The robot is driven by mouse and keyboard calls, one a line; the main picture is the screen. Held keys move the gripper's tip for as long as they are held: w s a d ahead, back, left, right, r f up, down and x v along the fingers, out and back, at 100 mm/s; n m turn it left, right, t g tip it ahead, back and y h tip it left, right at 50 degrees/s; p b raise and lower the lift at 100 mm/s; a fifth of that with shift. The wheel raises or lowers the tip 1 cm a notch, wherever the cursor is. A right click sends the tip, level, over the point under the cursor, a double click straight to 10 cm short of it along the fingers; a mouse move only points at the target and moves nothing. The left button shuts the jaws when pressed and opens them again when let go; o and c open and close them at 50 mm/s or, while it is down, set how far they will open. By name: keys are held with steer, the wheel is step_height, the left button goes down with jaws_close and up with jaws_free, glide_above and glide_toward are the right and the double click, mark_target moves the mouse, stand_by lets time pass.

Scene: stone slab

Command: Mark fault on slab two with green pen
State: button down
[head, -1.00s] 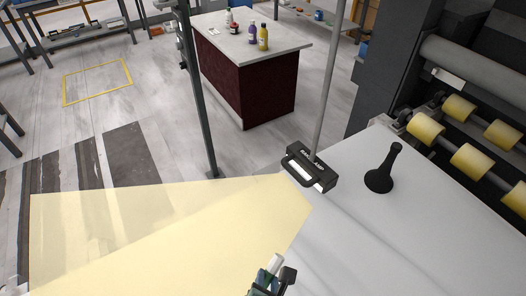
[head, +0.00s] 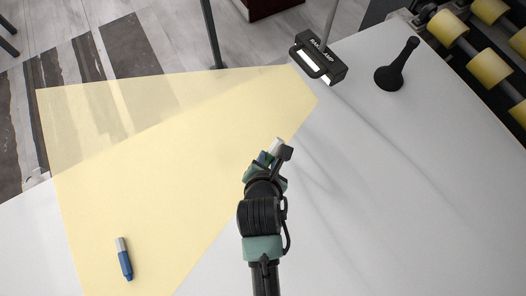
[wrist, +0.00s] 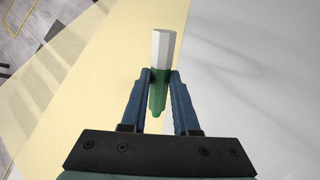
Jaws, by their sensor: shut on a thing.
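My gripper (head: 272,158) is shut on the green pen (head: 277,146), out over the white slab (head: 400,190). In the wrist view, the two blue fingers of my gripper (wrist: 159,78) clasp the pen's green part, and the white end of the green pen (wrist: 163,46) points away from my wrist. The slab has faint grey veins; I cannot make out a fault or tell which slab this is. The pen's height above the slab is unclear.
A blue pen (head: 124,262) with a pale end lies at the lower left, in the pale yellow lit area (head: 170,170). A black lamp (head: 318,58) hangs at the top. A black cone-shaped object (head: 392,70) stands at the upper right, near yellow rollers (head: 490,70).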

steer(key=w+a+f+n+t, duration=0.1)
steer(key=w+a+f, duration=0.25)
steer(key=a, duration=0.25)
steer(key=w+a+f+n+t, duration=0.1)
steer(key=w+a+f, duration=0.1)
steer(key=w+a, duration=0.35)
steer(key=shift+h, duration=0.4)
steer(key=f+b, duration=0.1)
steer(key=b, duration=0.1)
steer(key=s+f+b, duration=0.1)
steer(key=f, duration=0.1)
steer(key=a+f+b, duration=0.1)
steer(key=f+b, duration=0.1)
steer(key=shift+s+f+b, duration=0.1)
steer(key=shift+s+b, duration=0.1)
steer(key=shift+b, duration=0.15)
steer(key=shift+s+f, duration=0.1)
steer(key=shift+f, duration=0.55)
stand_by(1.3)
